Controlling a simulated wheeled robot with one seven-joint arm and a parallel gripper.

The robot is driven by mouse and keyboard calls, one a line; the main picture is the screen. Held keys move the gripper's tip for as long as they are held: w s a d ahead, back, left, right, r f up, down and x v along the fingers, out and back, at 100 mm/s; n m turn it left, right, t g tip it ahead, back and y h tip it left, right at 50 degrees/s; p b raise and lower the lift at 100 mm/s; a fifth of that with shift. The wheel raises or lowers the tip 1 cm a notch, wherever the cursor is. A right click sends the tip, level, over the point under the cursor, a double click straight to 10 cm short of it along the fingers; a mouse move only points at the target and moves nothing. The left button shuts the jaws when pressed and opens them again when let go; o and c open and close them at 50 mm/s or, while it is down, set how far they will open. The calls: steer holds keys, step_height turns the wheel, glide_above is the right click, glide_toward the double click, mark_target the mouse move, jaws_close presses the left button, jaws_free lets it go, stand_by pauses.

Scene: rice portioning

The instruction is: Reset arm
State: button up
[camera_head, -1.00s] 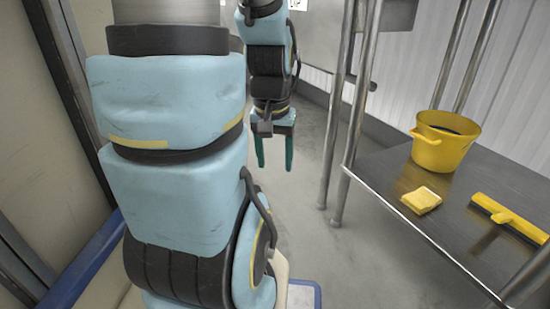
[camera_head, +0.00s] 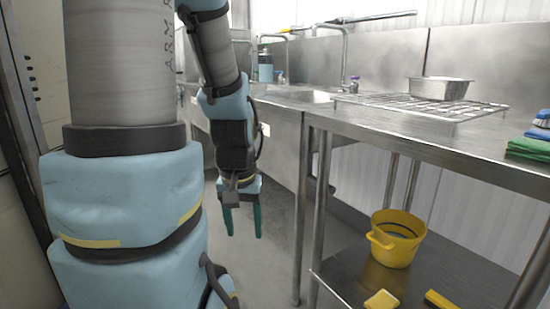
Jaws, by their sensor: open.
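My gripper (camera_head: 243,222) hangs at the end of my blue and black arm, left of the middle of the head view. Its two green fingers point down and stand apart, with nothing between them. It is over the grey floor (camera_head: 262,273), left of the steel table's front leg, and touches nothing that I can see.
A steel counter (camera_head: 440,136) on the right bears a wire rack (camera_head: 400,108) with a metal pan (camera_head: 441,89) and folded cloths (camera_head: 530,148). A yellow bucket (camera_head: 393,257), yellow sponge (camera_head: 381,300) and another yellow item (camera_head: 440,300) are on the lower shelf (camera_head: 345,268).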

step_height(320, 180, up, 23)
steer(key=p, duration=2)
steer(key=shift+f, duration=0.15)
